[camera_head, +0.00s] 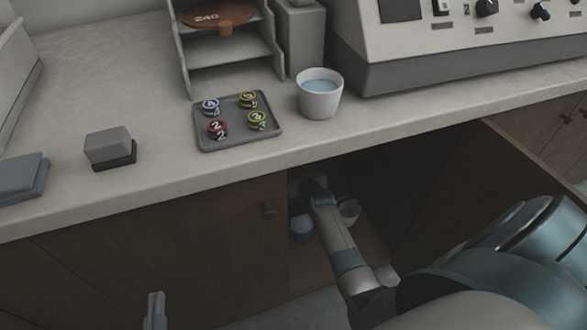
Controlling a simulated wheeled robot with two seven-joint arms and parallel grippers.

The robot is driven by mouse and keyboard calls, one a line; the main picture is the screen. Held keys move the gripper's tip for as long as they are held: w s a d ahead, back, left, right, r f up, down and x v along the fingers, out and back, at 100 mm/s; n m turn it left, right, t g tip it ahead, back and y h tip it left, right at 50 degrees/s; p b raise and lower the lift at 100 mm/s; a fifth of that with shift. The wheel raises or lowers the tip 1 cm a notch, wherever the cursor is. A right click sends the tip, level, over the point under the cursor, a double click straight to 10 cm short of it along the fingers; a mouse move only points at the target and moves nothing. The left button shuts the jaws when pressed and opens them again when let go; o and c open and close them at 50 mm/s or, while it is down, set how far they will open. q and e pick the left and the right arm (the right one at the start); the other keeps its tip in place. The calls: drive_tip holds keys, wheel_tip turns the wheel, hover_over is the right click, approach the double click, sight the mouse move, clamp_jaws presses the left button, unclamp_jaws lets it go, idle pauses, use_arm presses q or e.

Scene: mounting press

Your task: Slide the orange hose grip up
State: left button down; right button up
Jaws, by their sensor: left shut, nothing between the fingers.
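I do not see the orange hose grip in this view. My left gripper (155,311) shows at the bottom left edge, pointing up, shut and empty, in front of the dark cabinet fronts and below the counter. My right arm comes in from the lower right and reaches into the open, dark cabinet under the counter. Its far end, with the right gripper, is in shadow there, and I cannot make out its fingers or whether it holds anything.
Inside the cabinet (375,240), a pale round object (301,229) and a whitish one (349,211) flank my right arm. On the counter (80,75) are a grey tray (235,143) with several numbered pieces, a white cup (320,101) of liquid, a rack (233,56) and a control-panel machine (440,60).

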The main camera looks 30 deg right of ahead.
drive_tip(key=shift+s, duration=0.1)
